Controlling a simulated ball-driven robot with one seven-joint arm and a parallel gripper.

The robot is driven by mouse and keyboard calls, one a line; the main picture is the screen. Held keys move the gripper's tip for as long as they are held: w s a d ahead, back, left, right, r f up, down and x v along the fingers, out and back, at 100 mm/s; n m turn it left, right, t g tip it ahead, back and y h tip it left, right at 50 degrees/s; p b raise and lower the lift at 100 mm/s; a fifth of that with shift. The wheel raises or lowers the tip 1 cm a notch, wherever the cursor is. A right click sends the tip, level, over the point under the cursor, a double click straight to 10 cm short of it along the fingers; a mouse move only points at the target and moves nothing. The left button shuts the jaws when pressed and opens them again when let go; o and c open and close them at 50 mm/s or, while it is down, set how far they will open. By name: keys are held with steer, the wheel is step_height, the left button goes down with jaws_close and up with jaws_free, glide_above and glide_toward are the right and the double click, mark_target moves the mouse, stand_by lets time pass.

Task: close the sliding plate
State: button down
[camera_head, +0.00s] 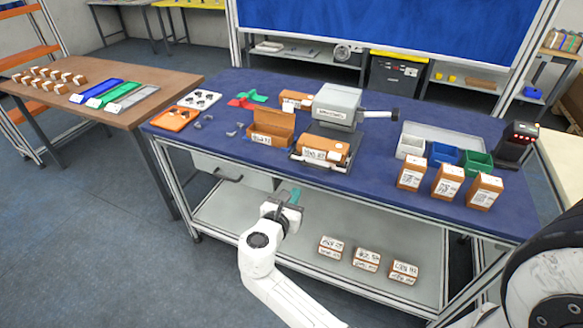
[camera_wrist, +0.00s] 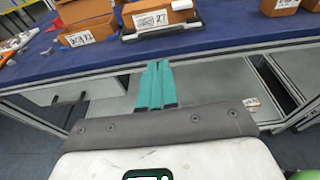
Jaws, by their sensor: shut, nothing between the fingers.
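A grey machine (camera_head: 338,104) with a handle on its right side stands on the blue table. What looks like the sliding plate (camera_head: 309,164) sticks out at the machine's front, near the table's front edge. A labelled orange-brown box (camera_head: 326,146) rests on it. In the wrist view the plate (camera_wrist: 161,32) shows as a dark and white edge below the box (camera_wrist: 150,9). My gripper (camera_head: 293,195) is in front of the table, below and left of the plate. Its teal fingers (camera_wrist: 156,78) are together and empty, apart from the plate.
An open orange-brown box (camera_head: 271,128) stands left of the plate. Several labelled boxes (camera_head: 447,181) stand at the table's right front. A grey drawer unit (camera_head: 203,164) hangs under the table's left side. Several boxes (camera_head: 366,259) lie on the lower shelf.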

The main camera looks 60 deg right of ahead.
steer(key=p, duration=0.1)
glide_toward(320, 150)
steer(key=f, duration=0.3)
steer(key=shift+d+f, duration=0.35)
steer(key=shift+f, duration=0.05)
steer(key=b+x, duration=0.1)
steer(key=x, duration=0.3)
steer(key=r+b+x, duration=0.1)
steer(key=b+x, duration=0.1)
steer(key=x, duration=0.2)
steer(key=r+b+x, duration=0.1)
steer(key=x, duration=0.2)
steer(key=shift+d, duration=0.6)
steer(key=shift+w+d+r, duration=0.1)
steer(key=shift+d, duration=0.1)
steer(key=shift+r, duration=0.25)
